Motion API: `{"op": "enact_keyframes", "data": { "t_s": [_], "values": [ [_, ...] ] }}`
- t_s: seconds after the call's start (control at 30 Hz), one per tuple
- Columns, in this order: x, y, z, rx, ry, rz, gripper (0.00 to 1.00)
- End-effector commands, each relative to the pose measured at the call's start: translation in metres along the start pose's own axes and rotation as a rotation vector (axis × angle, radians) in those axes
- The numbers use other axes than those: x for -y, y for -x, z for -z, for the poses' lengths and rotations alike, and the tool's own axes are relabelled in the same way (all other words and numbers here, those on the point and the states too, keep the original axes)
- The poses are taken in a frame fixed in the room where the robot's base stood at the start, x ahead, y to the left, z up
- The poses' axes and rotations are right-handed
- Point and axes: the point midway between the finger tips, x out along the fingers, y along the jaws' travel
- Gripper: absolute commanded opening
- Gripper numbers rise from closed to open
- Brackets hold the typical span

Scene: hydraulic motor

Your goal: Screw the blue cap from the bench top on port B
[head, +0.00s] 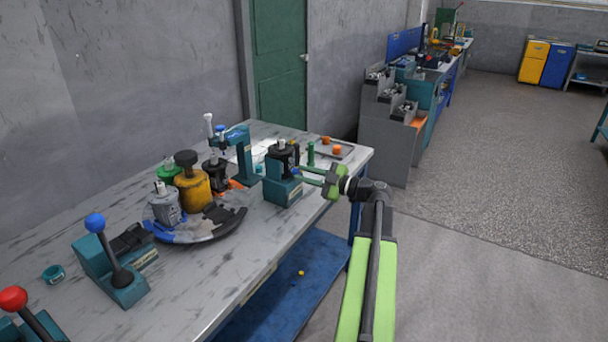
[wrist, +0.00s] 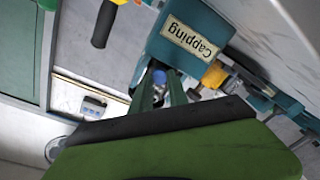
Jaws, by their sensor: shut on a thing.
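My green gripper (head: 301,173) reaches in from the right at the bench's far right end. In the wrist view, its two fingers (wrist: 158,90) are shut on the small blue cap (wrist: 159,77). The cap is at the fingertips, close to the teal block labelled "Capping" (wrist: 190,38). In the head view, this teal capping block (head: 282,190) holds an upright black motor (head: 282,156) with a pale shaft. Port B cannot be made out. I cannot tell whether the cap touches the motor.
A round tray (head: 205,236) with grey, yellow and green motors stands left of the capping block. A teal press (head: 243,160) stands behind. A tray with orange parts (head: 336,151) lies at the far end. Levers stand at front left. The floor to the right is clear.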

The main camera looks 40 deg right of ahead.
Motion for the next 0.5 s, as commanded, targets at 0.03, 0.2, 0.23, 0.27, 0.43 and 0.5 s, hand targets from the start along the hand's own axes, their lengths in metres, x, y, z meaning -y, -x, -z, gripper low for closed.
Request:
{"op": "enact_keyframes", "data": {
  "t_s": [0.03,0.2,0.23,0.27,0.43,0.5],
  "values": [
    [-0.0018,0.0019,-0.0085,0.025,0.006,-0.004,0.00],
    [-0.0017,0.0014,-0.0081,0.025,-0.054,-0.003,0.22],
    [-0.0015,0.0014,-0.0080,0.025,-0.052,-0.003,0.26],
    [-0.0013,0.0009,-0.0078,0.024,-0.052,-0.003,0.30],
    [-0.0006,0.0001,-0.0071,0.023,-0.051,-0.002,0.31],
    [-0.0001,-0.0006,-0.0073,0.023,-0.051,-0.001,0.31]
  ]
}}
